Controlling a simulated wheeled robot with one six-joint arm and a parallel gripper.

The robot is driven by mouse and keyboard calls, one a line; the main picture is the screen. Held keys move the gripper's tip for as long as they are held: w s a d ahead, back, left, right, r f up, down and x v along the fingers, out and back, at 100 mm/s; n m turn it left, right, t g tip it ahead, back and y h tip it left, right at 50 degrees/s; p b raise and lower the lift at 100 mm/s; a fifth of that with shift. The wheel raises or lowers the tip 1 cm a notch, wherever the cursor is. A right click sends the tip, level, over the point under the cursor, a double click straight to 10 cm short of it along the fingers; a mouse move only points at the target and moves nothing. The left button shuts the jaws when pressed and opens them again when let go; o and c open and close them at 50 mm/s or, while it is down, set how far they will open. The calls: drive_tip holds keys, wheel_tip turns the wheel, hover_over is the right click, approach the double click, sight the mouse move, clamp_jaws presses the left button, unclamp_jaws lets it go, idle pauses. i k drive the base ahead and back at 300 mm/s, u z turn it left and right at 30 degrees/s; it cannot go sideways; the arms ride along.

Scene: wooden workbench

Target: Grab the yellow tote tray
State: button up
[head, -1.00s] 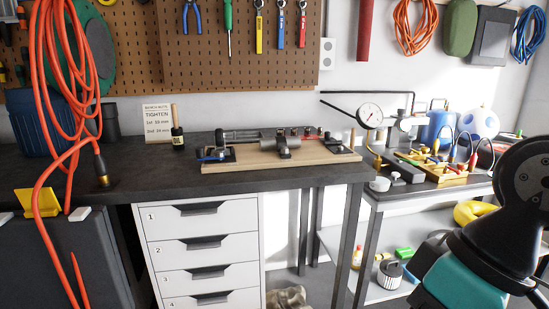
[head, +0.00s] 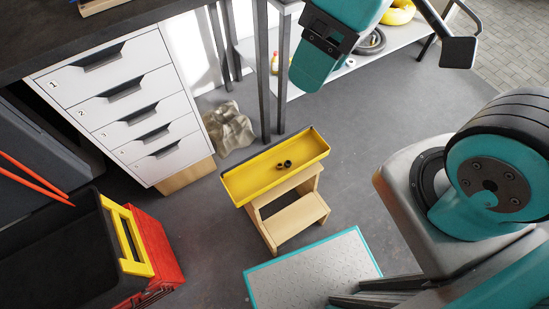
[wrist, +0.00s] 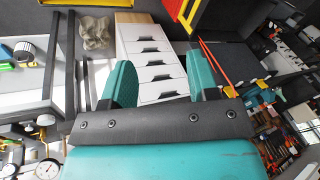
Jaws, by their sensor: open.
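The yellow tote tray (head: 232,186) is long and shallow, with a dark far edge. It lies across the top of a small wooden step stool (head: 291,219) on the floor. Two small dark round parts (head: 284,164) lie in it. In the wrist view a yellow strip at the upper left edge looks like part of the tray (wrist: 65,3). My gripper (wrist: 160,80) is open, with its two teal fingers wide apart and nothing between them. In the head view my teal and black arm end is at the top, apart from the tray, and its fingers are not clearly seen.
A white drawer cabinet (head: 125,110) stands behind left of the stool. A crumpled tan item (head: 229,130) and table legs are behind the tray.

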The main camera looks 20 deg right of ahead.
sight(249, 180)
drive_tip(key=k, duration=0.95)
drive_tip(key=z, duration=0.85)
drive_tip(key=i, duration=0.9)
drive_tip(key=u, duration=1.25)
